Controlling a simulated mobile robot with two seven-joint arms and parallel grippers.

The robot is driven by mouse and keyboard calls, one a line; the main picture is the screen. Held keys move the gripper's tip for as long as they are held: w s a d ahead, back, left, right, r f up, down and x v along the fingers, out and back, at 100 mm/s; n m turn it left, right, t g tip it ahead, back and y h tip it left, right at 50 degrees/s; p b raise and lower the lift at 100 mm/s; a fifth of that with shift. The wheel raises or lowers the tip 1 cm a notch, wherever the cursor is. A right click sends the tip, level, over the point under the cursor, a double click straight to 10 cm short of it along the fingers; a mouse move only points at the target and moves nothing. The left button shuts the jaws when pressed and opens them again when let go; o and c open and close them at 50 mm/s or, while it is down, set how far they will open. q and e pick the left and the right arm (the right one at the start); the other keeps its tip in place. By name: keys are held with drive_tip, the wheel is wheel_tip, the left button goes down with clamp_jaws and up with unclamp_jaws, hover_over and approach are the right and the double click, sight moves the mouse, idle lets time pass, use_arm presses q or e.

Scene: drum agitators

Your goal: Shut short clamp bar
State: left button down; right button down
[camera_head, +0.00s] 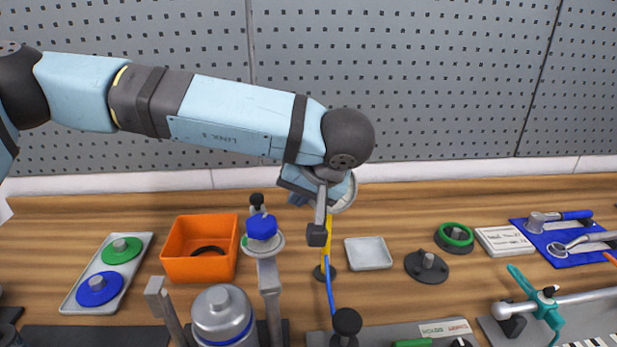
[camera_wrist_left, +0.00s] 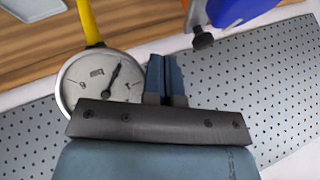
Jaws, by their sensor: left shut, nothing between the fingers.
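I cannot tell for certain which part is the short clamp bar. A grey upright post (camera_head: 268,280) carries a pale round plate with a blue knob (camera_head: 262,228) on top, and a black knob (camera_head: 257,201) shows just behind it. The wrist view shows a black knob (camera_wrist_left: 203,40) beside a blue part (camera_wrist_left: 235,10). My left gripper (camera_head: 297,197) is up and to the right of the blue knob, under the wrist. Its blue fingers (camera_wrist_left: 165,72) are together and empty, apart from the black knob. My right gripper is not in view.
A dial gauge (camera_wrist_left: 100,80) with a yellow stem stands close beside the fingers. A silver drum (camera_head: 222,315) is at the front. An orange bin (camera_head: 200,265), a tray (camera_head: 78,290) and a small dish (camera_head: 368,253) lie around. A teal clamp (camera_head: 540,300) is at right.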

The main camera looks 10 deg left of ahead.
use_arm(q)
drive_tip(key=a, duration=0.1)
drive_tip(key=w+a+f, duration=0.1)
drive_tip(key=a, duration=0.2)
drive_tip(key=shift+w+a+f, duration=0.15)
drive_tip(key=shift+a+f, duration=0.1)
drive_tip(key=shift+a, duration=0.15)
